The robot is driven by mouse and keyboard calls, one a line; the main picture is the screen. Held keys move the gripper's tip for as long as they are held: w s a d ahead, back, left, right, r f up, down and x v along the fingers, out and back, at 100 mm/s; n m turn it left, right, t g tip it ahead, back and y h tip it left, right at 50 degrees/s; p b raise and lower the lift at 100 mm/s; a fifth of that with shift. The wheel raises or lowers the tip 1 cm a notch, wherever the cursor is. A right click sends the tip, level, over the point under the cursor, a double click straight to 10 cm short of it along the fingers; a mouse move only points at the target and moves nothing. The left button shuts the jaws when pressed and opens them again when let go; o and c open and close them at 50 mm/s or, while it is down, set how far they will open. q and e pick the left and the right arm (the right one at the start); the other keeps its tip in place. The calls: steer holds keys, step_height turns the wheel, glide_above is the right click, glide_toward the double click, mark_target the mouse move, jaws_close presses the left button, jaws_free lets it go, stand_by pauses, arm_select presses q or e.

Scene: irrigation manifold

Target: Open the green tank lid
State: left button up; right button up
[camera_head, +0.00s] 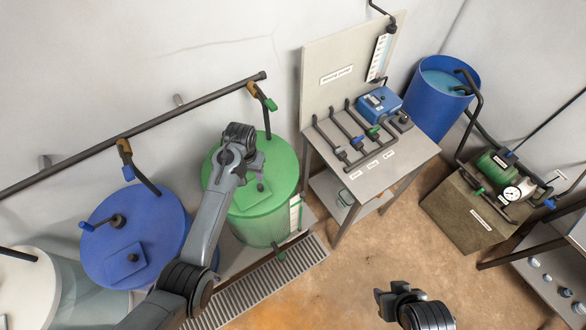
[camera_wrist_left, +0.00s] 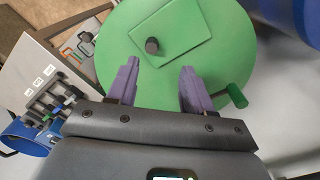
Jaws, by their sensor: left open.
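The green tank's round lid (camera_head: 284,168) sits flat on the tank, in the middle left of the head view. It carries a square hatch plate with a small dark knob (camera_head: 260,187). My left gripper (camera_head: 252,168) is over the lid and hides part of it. In the left wrist view the green lid (camera_wrist_left: 115,62) fills the top. The knob (camera_wrist_left: 152,46) stands beyond the two open purple fingers (camera_wrist_left: 160,86), with nothing between them. My right gripper (camera_head: 386,297) is at the bottom of the head view, away from the tank; its fingers are unclear.
A blue tank (camera_head: 150,225) and a pale tank (camera_head: 25,280) stand to the left. A wall pipe (camera_head: 70,168) with drop valves runs behind them. A table (camera_head: 405,158) with valve tubing stands right of the green tank. Open floor (camera_head: 345,265) lies in front.

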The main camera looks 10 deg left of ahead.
arm_select(q)
steer(key=w+d, duration=0.1)
glide_above(260, 186)
step_height(260, 186, down, 5)
steer(key=shift+a+f, duration=0.1)
steer(key=shift+a, duration=0.05)
step_height(260, 186, down, 4)
steer(key=b, duration=0.3)
steer(key=shift+w+f+b, duration=0.1)
steer(key=shift+f+b, duration=0.5)
steer(key=shift+b, duration=0.05)
arm_select(e)
steer(key=shift+d+f, duration=0.25)
steer(key=shift+f, duration=0.9)
steer(key=shift+d+f, duration=0.2)
steer(key=shift+f, duration=0.9)
arm_select(q)
steer(key=shift+c, duration=0.3)
jaws_close()
arm_select(e)
steer(key=shift+a, duration=0.1)
